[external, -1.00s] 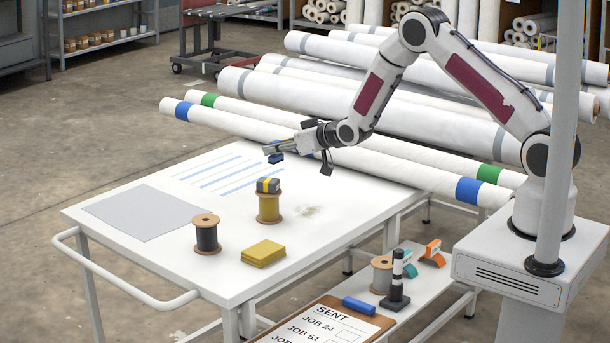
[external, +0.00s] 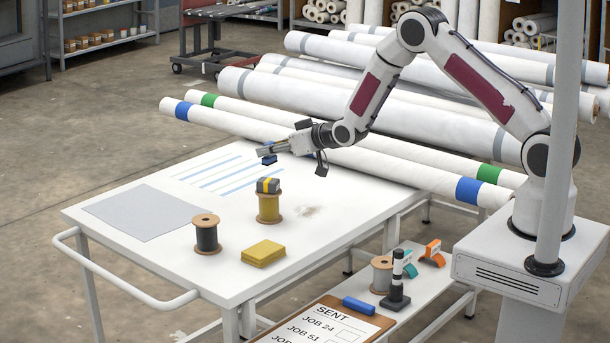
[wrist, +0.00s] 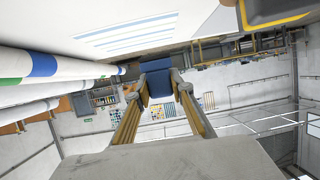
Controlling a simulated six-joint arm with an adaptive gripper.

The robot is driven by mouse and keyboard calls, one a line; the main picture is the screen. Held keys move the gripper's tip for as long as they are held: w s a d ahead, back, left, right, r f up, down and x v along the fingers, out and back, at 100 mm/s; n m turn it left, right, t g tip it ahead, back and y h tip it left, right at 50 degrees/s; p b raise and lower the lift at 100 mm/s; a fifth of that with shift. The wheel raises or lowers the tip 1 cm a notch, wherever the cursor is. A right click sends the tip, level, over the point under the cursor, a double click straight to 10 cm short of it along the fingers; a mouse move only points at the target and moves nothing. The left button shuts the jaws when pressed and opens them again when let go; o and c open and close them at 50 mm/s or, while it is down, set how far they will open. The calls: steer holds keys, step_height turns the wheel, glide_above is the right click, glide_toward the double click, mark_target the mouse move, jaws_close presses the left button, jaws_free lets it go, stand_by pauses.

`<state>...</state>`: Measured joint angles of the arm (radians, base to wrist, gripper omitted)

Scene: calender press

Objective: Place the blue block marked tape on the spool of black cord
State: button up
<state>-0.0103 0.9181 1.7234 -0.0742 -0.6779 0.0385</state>
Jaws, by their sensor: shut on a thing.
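My gripper (external: 264,152) is shut on a blue block (external: 269,160) and holds it above the far part of the white table. The blue block (wrist: 159,86) also shows between the two fingertips in the wrist view; no marking on it can be read. The spool of black cord (external: 206,235) stands upright near the table's front left, its wooden top bare. It is in front of my gripper and to the left of it, well apart.
A spool of yellow cord (external: 268,207) stands between, with a grey and yellow block (external: 268,185) on top. Yellow cloths (external: 263,253) lie stacked near the front edge. A grey mat (external: 146,213) lies at the left. Long white rolls (external: 300,150) lie behind the table.

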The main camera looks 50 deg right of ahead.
steer(key=s+a+r+n+y, duration=0.1)
steer(key=s+a+r, duration=0.1)
steer(key=a, duration=0.8)
steer(key=s+a+r+n+y, duration=0.1)
steer(key=s+a+r, duration=0.2)
steer(key=a, duration=0.8)
steer(key=s+a+r+n+g+y, duration=0.1)
steer(key=s+a+r+y, duration=0.1)
steer(key=a, duration=0.8)
steer(key=shift+s+a+r+n, duration=0.2)
steer(key=shift+s+r+n, duration=0.15)
steer(key=shift+s, duration=0.2)
steer(key=shift+f, duration=0.1)
glide_above(206, 220)
steer(key=shift+s+f, duration=0.1)
steer(key=shift+f, duration=2.9)
steer(key=shift+f, duration=1.85)
steer(key=shift+f, duration=0.1)
